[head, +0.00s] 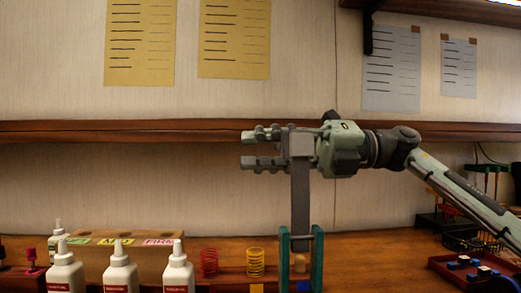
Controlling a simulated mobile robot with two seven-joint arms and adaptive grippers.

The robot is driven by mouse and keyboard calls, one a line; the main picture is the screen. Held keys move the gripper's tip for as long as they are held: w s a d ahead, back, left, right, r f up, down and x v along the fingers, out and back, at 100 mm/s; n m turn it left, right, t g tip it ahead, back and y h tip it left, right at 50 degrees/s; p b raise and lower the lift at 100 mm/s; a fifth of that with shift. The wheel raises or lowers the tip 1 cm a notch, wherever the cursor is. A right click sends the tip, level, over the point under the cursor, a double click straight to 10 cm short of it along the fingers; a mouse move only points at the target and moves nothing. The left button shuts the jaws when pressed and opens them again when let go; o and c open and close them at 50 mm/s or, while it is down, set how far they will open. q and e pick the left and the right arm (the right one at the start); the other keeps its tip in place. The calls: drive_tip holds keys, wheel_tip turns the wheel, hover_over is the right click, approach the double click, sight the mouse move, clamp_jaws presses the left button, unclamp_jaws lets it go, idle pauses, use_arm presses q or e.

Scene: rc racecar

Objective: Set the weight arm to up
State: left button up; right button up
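The weight arm (300,205) is a grey bar with a square block at its top, standing about upright between two green posts (318,262) at the bottom middle. My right gripper (262,148) comes in from the right at the height of the block, with its fingers pointing left. The fingers are apart, one above the other, with a gap between them at the tips. The block overlaps the base of the fingers in the picture; I cannot tell whether they touch. My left gripper is not in view.
White bottles (120,270) stand at the front left, before a brown box (115,257) with coloured labels. A red spring (209,262) and a yellow spring (255,262) stand left of the posts. A red tray (470,270) lies at right. A wooden shelf (120,131) runs behind.

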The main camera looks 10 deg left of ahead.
wheel_tip(320, 180, up, 10)
idle(0.7)
idle(0.4)
